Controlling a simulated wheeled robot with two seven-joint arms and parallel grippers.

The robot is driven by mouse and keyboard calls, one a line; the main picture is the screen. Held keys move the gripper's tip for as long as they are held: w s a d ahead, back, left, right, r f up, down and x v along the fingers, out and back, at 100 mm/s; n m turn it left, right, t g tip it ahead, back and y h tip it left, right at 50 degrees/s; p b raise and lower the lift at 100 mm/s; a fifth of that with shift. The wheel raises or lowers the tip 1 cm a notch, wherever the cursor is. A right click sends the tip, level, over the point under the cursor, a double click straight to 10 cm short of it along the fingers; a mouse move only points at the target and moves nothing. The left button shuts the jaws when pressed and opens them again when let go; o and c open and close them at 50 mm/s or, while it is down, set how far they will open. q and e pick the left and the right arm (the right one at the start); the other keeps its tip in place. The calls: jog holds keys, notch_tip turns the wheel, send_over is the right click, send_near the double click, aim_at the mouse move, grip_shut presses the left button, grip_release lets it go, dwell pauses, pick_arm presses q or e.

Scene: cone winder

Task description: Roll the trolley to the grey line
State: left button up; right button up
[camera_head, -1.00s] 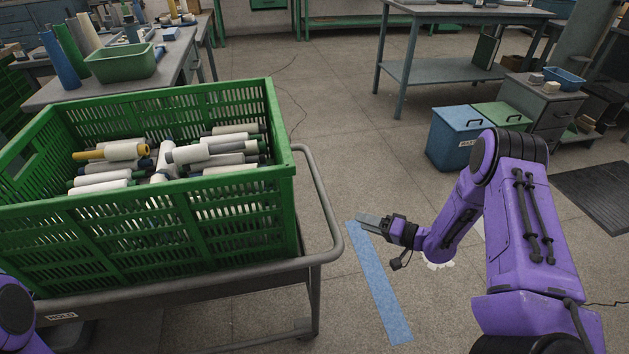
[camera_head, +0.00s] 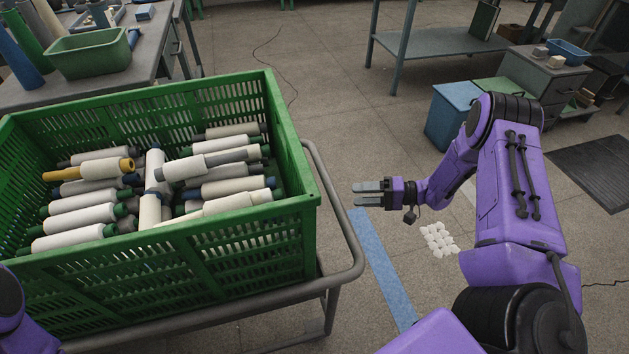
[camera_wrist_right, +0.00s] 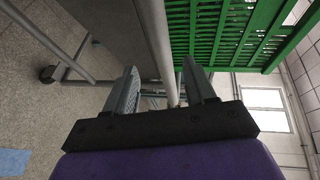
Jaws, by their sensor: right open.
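The trolley (camera_head: 340,277) stands at the left in the head view, its grey tube handle at its right end. A green crate (camera_head: 250,248) full of yarn cones rides on it. My right gripper (camera_head: 357,193) is open and empty just right of the handle, fingers pointing at it. In the right wrist view the handle tube (camera_wrist_right: 158,45) runs between the open fingers (camera_wrist_right: 165,90), apparently not gripped. My left gripper is out of view; only a purple arm part shows at the left edge.
A workbench (camera_head: 160,50) with a green bin (camera_head: 88,53) stands behind the crate. A blue box (camera_head: 447,117) and a grey cabinet (camera_head: 545,75) stand at the back right. White patches (camera_head: 440,240) lie on the floor beside the blue line. A dark mat (camera_head: 598,168) lies far right.

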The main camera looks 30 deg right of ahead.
jog(key=x, duration=1)
jog(key=shift+w+a, duration=0.2)
jog(key=shift+w, duration=0.2)
jog(key=shift+d+r+b, duration=0.1)
jog(key=shift+b, duration=0.2)
grip_shut()
